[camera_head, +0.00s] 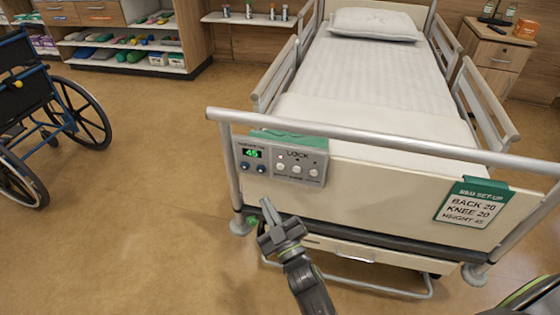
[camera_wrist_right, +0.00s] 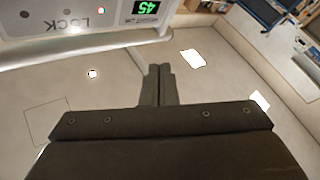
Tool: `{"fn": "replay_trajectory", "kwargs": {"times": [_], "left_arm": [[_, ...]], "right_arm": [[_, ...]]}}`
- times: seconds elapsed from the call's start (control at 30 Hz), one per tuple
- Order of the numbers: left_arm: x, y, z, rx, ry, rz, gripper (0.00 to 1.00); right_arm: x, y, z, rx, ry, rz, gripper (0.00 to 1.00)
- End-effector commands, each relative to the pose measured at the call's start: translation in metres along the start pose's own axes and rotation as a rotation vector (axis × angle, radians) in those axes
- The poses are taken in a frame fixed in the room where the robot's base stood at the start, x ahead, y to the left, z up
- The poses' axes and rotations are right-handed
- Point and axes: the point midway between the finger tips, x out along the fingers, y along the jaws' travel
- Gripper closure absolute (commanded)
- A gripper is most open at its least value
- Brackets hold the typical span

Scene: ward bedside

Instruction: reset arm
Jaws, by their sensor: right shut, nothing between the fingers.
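My right gripper (camera_head: 268,212) is in front of the bed's foot board, just below the control panel (camera_head: 282,160). Its fingers are shut and empty, and they also show closed together in the right wrist view (camera_wrist_right: 158,72). The panel has a green display reading 45, a LOCK label, a small red light and several round buttons. The panel also shows upside down at the top of the right wrist view (camera_wrist_right: 100,14). The fingers look apart from the panel. My left gripper is not in view.
The bed (camera_head: 350,75) has a grey foot rail (camera_head: 380,135) and a green-topped card (camera_head: 472,203) reading BACK 20, KNEE 20, HEIGHT 45. A wheelchair (camera_head: 40,115) stands at left, shelves (camera_head: 125,40) behind it, a bedside cabinet (camera_head: 497,55) at back right.

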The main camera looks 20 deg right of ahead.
Motion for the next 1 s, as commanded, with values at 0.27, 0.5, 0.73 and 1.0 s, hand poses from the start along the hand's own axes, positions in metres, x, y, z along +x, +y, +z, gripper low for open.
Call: {"fn": "replay_trajectory", "kwargs": {"times": [0.27, 0.5, 0.73, 1.0], "left_arm": [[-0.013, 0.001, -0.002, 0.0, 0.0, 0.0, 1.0], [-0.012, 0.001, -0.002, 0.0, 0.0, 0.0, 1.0], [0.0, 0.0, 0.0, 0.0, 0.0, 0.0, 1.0], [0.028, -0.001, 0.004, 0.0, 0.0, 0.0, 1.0]], "right_arm": [[-0.012, -0.008, -0.013, 0.002, -0.002, 0.001, 1.0], [-0.013, -0.009, -0.012, 0.004, -0.005, 0.001, 1.0], [-0.006, -0.005, -0.001, 0.003, -0.002, 0.001, 1.0], [0.017, 0.009, 0.026, -0.002, 0.002, -0.001, 1.0]]}}
